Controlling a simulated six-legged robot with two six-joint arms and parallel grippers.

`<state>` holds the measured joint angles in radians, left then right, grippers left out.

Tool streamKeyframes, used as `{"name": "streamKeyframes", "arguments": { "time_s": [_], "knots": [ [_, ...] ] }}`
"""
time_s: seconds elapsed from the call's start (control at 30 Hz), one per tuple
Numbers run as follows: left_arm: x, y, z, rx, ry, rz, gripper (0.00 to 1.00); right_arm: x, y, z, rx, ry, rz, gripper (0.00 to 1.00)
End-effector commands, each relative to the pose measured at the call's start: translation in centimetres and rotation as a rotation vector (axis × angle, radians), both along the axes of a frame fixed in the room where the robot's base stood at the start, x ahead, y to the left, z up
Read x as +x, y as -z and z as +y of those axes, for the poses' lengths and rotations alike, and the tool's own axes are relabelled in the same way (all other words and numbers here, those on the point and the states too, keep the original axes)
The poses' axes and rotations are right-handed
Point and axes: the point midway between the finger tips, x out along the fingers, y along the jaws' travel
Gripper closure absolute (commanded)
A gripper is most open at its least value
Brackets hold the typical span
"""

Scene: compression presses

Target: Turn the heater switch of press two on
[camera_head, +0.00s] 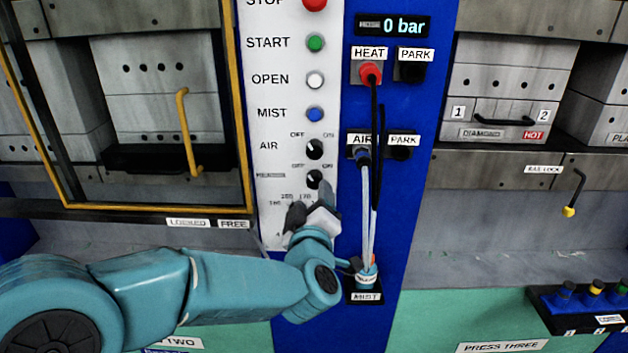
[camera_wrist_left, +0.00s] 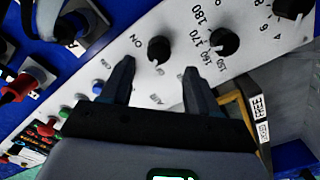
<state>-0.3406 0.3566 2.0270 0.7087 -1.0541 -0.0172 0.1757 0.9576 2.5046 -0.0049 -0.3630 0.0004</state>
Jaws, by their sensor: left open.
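The heater switch is the lower black rotary knob (camera_head: 314,179) on the white panel of press two, below the AIR knob (camera_head: 314,149). It has OFF and ON marks above it; its own label is too blurred to read. In the left wrist view the heater knob (camera_wrist_left: 160,49) lies ahead of the gap between the fingertips, apart from them. My left gripper (camera_head: 311,212) is just below this knob in the head view and hides the dial beneath it. In the wrist view the left gripper (camera_wrist_left: 160,72) is open and empty. My right gripper is not in view.
A temperature dial (camera_wrist_left: 223,42) sits beside the heater knob. MIST (camera_head: 315,114), OPEN, START and STOP buttons are above. Hoses (camera_head: 367,210) hang close to the right of the gripper. A yellow-framed door (camera_head: 240,100) stands to the left.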

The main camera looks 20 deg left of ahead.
Motion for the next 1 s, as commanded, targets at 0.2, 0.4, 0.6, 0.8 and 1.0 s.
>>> {"name": "streamKeyframes", "arguments": {
  "time_s": [0.2,0.4,0.6,0.8,1.0],
  "knots": [
    [4.0,-0.1,1.1,0.002,-0.001,0.002,0.40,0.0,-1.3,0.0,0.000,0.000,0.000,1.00],
    [5.6,0.0,1.5,0.001,0.000,0.000,0.40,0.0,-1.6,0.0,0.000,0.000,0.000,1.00],
    [5.8,0.0,1.6,0.001,0.001,0.000,0.40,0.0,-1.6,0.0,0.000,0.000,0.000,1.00],
    [5.7,0.0,1.6,0.001,0.000,0.000,0.75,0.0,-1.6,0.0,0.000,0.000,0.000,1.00],
    [5.7,0.1,1.6,0.002,0.001,0.001,0.96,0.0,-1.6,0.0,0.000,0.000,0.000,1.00]
  ]
}}
